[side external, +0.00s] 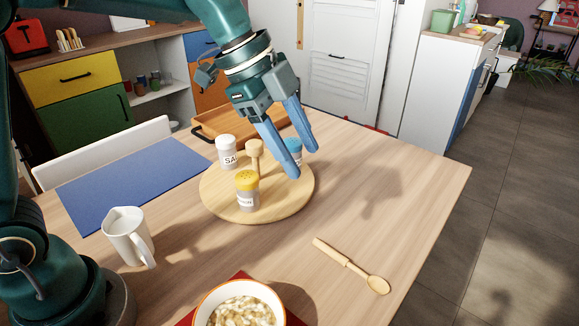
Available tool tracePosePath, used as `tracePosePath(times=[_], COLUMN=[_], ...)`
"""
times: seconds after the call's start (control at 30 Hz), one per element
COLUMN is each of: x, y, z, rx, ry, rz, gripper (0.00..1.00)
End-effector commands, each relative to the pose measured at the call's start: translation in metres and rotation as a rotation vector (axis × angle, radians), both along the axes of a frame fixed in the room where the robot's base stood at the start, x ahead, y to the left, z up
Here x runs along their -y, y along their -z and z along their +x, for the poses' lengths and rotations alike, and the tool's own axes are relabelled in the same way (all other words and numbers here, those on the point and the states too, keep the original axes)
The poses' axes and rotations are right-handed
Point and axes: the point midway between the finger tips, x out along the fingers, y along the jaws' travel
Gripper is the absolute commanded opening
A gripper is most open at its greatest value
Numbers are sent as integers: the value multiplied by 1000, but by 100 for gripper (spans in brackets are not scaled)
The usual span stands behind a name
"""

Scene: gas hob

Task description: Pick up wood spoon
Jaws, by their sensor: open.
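The wood spoon (352,266) lies flat on the wooden table near its right side. Its handle points to the upper left and its bowl end to the lower right, towards the table's right edge. My gripper (305,163) is open and empty, with two blue fingers pointing down and to the right. It is above the right part of a round wooden board, up and to the left of the spoon and well apart from it. The fingers partly hide a blue-topped shaker (294,146) behind them.
A white pitcher (128,236), a bowl of food (240,306), a blue mat (130,185) and a wooden tray (205,134) are also on the table (400,190). Around the spoon is clear.

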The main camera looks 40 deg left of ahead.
Motion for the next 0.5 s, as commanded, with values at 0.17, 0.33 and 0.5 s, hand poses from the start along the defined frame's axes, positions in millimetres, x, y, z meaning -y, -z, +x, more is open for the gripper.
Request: tracePosePath(times=[0.17,0.33,0.5], x=[24,39,44], y=[47,93,126], z=[29,38,32], rx=[-61,-144,-220], ry=[160,209,217], rz=[-11,-30,-29], gripper=[54,54,54])
